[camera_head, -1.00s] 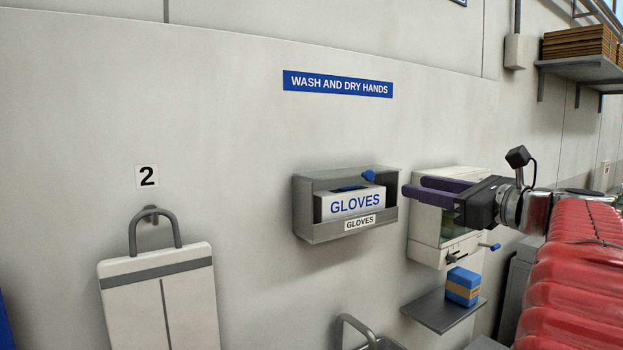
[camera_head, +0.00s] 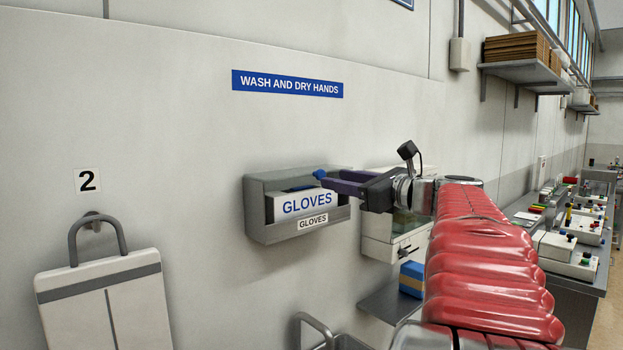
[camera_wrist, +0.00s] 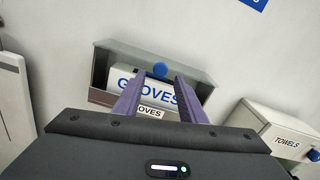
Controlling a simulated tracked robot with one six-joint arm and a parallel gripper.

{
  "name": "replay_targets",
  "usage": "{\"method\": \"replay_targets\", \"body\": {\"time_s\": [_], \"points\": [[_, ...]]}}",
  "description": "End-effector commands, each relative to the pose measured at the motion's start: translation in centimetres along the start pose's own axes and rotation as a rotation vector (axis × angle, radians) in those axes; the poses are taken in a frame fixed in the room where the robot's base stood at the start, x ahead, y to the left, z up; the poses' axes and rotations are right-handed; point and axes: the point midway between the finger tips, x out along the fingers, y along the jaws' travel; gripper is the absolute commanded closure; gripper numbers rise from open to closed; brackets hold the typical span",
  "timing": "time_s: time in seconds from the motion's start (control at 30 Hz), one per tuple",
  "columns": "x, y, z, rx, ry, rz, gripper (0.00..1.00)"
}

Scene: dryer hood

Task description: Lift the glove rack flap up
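The grey glove rack (camera_head: 258,228) is fixed to the wall and holds a white box marked GLOVES (camera_head: 303,203). In the wrist view the rack (camera_wrist: 105,60) lies straight ahead. A blue knob (camera_head: 320,174) sits at the rack's front; I cannot clearly make out the flap panel it belongs to. In the wrist view the knob (camera_wrist: 160,70) shows between and just beyond my purple fingertips. My gripper (camera_head: 327,178) is open and points at the rack from the right. The fingers (camera_wrist: 158,84) are apart with nothing held. I cannot tell whether they touch the knob.
A white towel dispenser (camera_wrist: 285,135) is right of the rack, partly behind my arm. Below it a shelf (camera_head: 384,302) holds a blue and orange box (camera_head: 411,278). A white board (camera_head: 103,300) hangs at the left. A bench with equipment (camera_head: 575,272) stands at the right.

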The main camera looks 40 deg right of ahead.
Motion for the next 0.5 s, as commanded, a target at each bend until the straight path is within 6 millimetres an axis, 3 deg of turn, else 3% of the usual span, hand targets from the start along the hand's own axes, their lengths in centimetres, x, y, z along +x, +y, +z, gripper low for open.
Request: {"method": "replay_targets", "body": {"time_s": [0.23,0.5], "points": [[3.7,0.0,0.0,0.000,0.000,0.002,0.63],[5.3,0.0,0.0,0.000,0.000,0.000,0.63]]}}
